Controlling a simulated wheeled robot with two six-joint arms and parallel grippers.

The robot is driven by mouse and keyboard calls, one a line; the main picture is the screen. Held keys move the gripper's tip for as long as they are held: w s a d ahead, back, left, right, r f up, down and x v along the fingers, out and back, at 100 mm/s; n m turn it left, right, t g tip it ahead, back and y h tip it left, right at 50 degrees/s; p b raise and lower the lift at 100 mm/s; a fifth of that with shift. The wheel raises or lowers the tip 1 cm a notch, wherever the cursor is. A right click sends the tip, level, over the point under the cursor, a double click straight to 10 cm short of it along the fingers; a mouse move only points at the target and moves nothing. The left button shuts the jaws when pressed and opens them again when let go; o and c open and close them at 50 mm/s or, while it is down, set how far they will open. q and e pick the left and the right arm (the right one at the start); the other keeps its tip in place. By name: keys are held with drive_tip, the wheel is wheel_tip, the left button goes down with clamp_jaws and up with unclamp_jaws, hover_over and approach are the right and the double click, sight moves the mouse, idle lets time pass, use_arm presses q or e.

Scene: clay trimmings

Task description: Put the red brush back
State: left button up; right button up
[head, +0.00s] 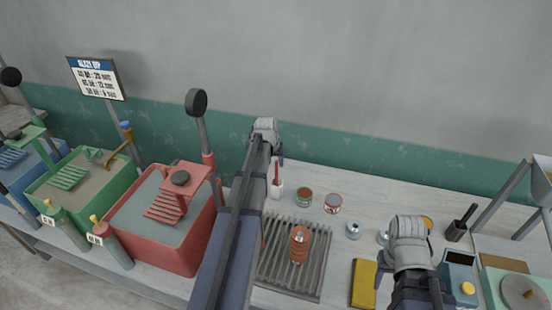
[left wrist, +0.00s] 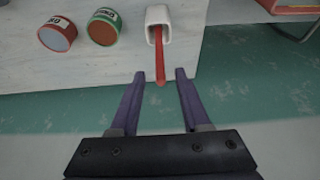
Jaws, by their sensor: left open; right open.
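The red brush (head: 277,173) stands handle up in a white square holder (head: 277,192) near the back of the table. In the left wrist view the red brush (left wrist: 159,60) shows as a handle sticking out of the white holder (left wrist: 158,20). My left gripper (head: 280,156) is open at the back edge of the table. In the left wrist view its fingertips (left wrist: 160,75) lie on either side of the handle's end, apart from it. I cannot tell whether the handle is truly between them. My right gripper (head: 409,240) is above the table's right part; its fingers are mostly hidden.
Two labelled tins (head: 304,196) stand right of the holder. A slatted grey rack (head: 312,276) holds an orange-brown coil. Red (head: 150,235) and green (head: 45,185) tubs stand at left. A yellow sponge (head: 364,284) and a dark pot (head: 456,230) are at right.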

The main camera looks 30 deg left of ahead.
use_arm(q)
drive_tip(key=shift+p+v, duration=0.55)
drive_tip(key=shift+v, duration=0.65)
drive_tip(key=shift+d, duration=0.1)
drive_tip(key=s+d+f+m+g, duration=0.15)
drive_tip(key=s+d, duration=0.35)
drive_tip(key=d, duration=0.7)
drive_tip(key=s+d+m+g, duration=0.15)
drive_tip(key=s+d, duration=0.25)
drive_tip(key=d, duration=0.7)
drive_tip(key=s+d+m+g, duration=0.1)
drive_tip(key=s+d+m, duration=0.2)
drive_tip(key=s+d, duration=1)
drive_tip(key=shift+s, duration=1.05)
